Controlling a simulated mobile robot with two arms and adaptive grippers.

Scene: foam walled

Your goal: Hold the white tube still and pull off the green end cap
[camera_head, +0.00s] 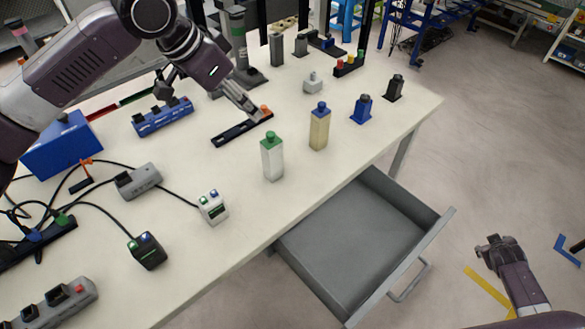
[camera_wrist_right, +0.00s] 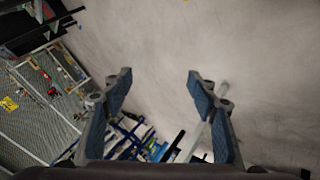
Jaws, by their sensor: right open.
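A white tube-like bottle (camera_head: 272,164) with a green cap (camera_head: 271,138) on its top stands upright near the table's front edge. It best matches the white tube and green end cap. My left gripper (camera_head: 251,110) is over the table behind it, apart from it, at the right end of a dark bar (camera_head: 232,134) with an orange piece (camera_head: 265,112). Whether its fingers are open or touch the bar is unclear. My right gripper (camera_head: 490,244) is above the floor, right of the drawer. In the right wrist view its fingers (camera_wrist_right: 158,80) are spread with nothing between.
A grey drawer (camera_head: 352,238) stands open below the table's front edge. A yellowish bottle (camera_head: 319,130) with a blue cap and a blue block (camera_head: 361,109) stand right of the white bottle. Cabled boxes (camera_head: 138,181) lie at left. Floor (camera_head: 500,150) at right is mostly clear.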

